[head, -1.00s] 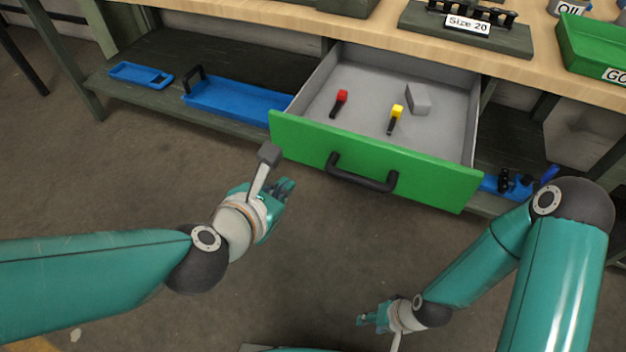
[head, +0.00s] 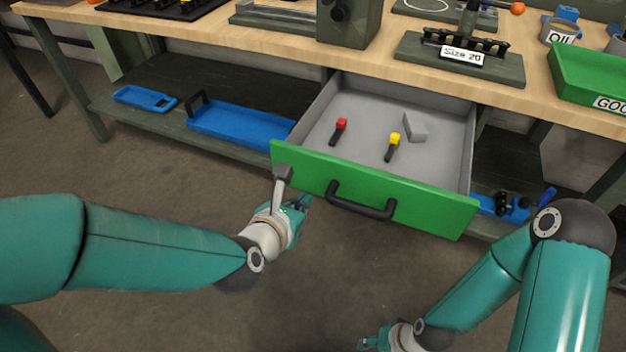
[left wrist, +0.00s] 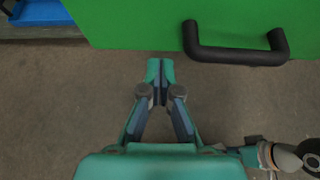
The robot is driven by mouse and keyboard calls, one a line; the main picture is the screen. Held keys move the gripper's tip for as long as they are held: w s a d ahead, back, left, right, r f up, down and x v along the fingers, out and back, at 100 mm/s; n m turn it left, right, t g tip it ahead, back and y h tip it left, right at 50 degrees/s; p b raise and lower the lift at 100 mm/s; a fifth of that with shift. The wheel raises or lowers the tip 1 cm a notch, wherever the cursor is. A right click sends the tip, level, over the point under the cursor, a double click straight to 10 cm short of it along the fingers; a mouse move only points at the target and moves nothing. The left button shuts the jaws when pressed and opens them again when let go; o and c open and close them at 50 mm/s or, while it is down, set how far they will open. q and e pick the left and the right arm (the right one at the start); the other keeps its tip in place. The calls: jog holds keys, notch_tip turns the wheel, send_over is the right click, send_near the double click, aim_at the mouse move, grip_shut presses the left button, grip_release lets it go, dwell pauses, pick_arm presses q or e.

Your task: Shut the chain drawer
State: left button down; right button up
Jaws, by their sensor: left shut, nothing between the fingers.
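The chain drawer (head: 430,208) has a green front with a black handle (head: 360,201) and hangs pulled out below the workbench. Inside lie a red-and-black piece (head: 338,131), a yellow-and-black piece (head: 393,147) and a grey block (head: 414,127). My left gripper (head: 303,200) is shut and empty, in front of the drawer's left part and left of the handle. In the left wrist view my left gripper (left wrist: 160,64) points at the lower edge of the green front (left wrist: 130,25), with the handle (left wrist: 235,52) to the right. My right gripper (head: 364,344) is low at the bottom edge, its fingers too small to judge.
The bench top (head: 290,50) carries a Size 20 rack (head: 460,62), a green tray (head: 590,82) and an oil can (head: 558,32). Blue trays (head: 235,125) lie on the lower shelf at left. The floor before the drawer is clear.

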aim_at(318, 181)
pick_arm(q)
jog(key=w, duration=0.1)
jog(key=w+d, duration=0.1)
jog(key=w, duration=0.1)
jog(key=w+f, duration=0.1)
jog(key=w, duration=0.1)
jog(key=shift+w+d+p, duration=0.2)
jog(key=shift+d+p, duration=0.2)
jog(key=shift+w, duration=0.1)
